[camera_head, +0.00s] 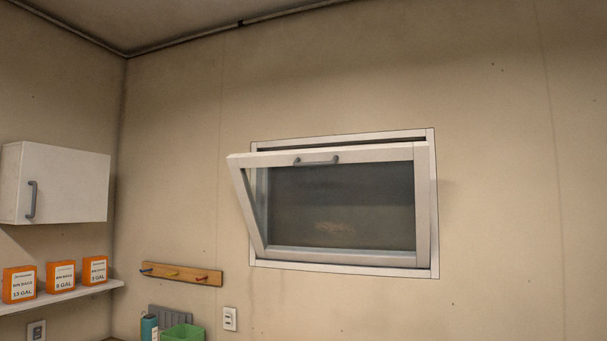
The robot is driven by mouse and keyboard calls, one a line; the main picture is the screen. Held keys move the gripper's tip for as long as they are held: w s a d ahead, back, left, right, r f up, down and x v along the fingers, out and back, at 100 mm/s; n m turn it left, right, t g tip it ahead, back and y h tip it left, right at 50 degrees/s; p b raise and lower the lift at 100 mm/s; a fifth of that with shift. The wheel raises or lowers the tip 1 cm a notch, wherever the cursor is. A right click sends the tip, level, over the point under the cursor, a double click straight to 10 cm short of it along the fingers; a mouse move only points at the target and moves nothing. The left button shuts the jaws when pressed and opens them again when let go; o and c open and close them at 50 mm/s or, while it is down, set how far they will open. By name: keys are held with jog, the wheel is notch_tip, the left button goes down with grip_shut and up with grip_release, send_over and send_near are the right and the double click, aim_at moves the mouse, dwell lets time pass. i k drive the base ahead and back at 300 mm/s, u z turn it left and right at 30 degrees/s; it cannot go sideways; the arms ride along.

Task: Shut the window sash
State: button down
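The window sash (240,205) is a white frame around a dark pane, set in a white window frame (434,215) on the beige wall. The sash is tilted open: its top edge leans out into the room, apart from the frame, and its bottom edge sits at the frame's lower side. A grey bar handle (316,160) is on the middle of the sash's top rail. My gripper is not in view.
At left are a white wall cabinet (62,182) and a shelf (70,296) with orange bin-bag boxes (60,277). Below the window's left are a wooden peg rail (180,275), a socket (230,319) and a green container (184,333). The wall right of the window is bare.

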aim_at(419, 153)
jog(key=z, duration=0.15)
jog(key=i, duration=0.9)
jog(key=u, duration=0.1)
